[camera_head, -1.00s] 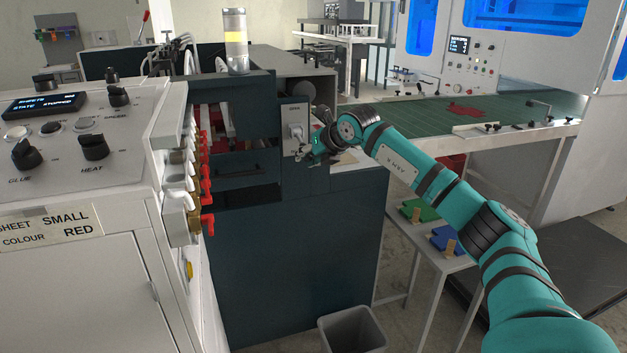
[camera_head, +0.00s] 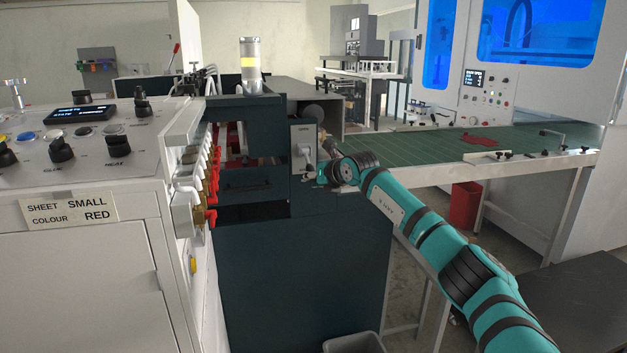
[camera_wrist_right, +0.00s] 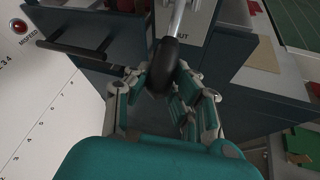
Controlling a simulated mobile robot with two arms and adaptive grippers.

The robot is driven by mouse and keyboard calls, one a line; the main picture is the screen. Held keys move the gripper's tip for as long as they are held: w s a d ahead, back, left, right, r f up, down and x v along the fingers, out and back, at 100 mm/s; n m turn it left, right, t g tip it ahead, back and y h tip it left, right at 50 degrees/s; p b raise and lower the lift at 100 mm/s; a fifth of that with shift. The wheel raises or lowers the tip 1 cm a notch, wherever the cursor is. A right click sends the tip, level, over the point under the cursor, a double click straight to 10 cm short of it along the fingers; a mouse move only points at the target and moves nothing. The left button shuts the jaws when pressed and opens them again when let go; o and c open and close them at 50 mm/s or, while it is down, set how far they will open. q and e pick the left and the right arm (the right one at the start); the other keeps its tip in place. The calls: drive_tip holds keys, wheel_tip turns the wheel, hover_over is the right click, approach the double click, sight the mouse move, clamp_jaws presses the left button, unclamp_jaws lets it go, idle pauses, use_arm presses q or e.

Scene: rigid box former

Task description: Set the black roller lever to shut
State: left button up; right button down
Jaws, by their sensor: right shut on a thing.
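The roller lever shows in the right wrist view as a bright metal rod with a black grip (camera_wrist_right: 163,62). My right gripper (camera_wrist_right: 165,88) is shut on this black grip, with a finger on each side. In the head view the lever's pale plate (camera_head: 303,135) is on the dark machine's front, with a small label at its top. My right gripper (camera_head: 323,174) is at the plate's lower right and hides the lever's end there. Part of a label ending in "UT" shows beside the rod in the wrist view. My left gripper is not in view.
A white control cabinet (camera_head: 80,240) with red-handled valves (camera_head: 211,185) stands to the left. A green belt table (camera_head: 420,155) lies behind my right arm. A grey bin (camera_head: 355,343) stands on the floor in front of the machine, and a red bin (camera_head: 465,205) stands under the table.

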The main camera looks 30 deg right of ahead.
drive_tip(key=c, duration=1.5)
unclamp_jaws()
drive_tip(key=o, duration=0.4)
drive_tip(key=shift+s+r, duration=0.2)
drive_tip(key=shift+s, duration=0.2)
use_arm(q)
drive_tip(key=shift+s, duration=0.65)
use_arm(e)
drive_tip(key=v, duration=1.1)
